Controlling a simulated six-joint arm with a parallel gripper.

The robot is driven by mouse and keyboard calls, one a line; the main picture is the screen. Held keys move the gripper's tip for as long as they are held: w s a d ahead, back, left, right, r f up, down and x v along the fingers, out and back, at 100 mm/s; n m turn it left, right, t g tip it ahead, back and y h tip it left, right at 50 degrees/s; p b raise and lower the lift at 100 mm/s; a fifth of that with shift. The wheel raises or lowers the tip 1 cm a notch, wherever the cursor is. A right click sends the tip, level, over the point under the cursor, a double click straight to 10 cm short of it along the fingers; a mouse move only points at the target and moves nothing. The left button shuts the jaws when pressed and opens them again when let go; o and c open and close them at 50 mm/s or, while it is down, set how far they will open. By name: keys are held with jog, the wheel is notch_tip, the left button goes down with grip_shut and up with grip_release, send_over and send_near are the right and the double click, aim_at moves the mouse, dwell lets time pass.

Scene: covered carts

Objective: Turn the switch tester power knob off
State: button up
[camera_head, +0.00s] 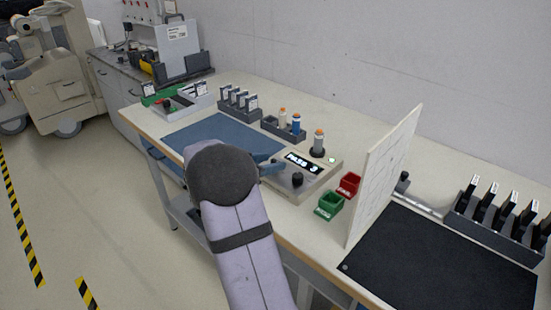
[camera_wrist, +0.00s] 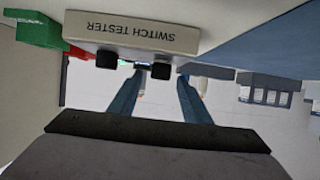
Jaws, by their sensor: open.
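The switch tester (camera_head: 310,184) is a pale box on the bench with a lit display and a small green light. Its labelled front face shows upside down in the wrist view (camera_wrist: 135,33). Two black knobs stand out from it there: one knob (camera_wrist: 107,60) at the left, the other knob (camera_wrist: 160,71) between my fingertips. My gripper (camera_wrist: 161,78) is open, its blue fingers on either side of that knob; contact is unclear. In the head view my gripper (camera_head: 268,165) is at the tester's left side, with one black knob (camera_head: 297,179) visible to its right. Neither knob's setting is readable.
A green bin (camera_head: 329,206) and a red bin (camera_head: 348,184) sit right of the tester. An upright white panel (camera_head: 384,175) stands beyond them. A bottle (camera_head: 318,143) stands behind the tester. A blue mat (camera_head: 222,131) lies to the left.

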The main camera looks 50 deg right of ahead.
jog(key=shift+p+x, duration=0.4)
jog(key=shift+x, duration=1.1)
jog(key=c, duration=1.1)
jog(key=shift+o, duration=0.3)
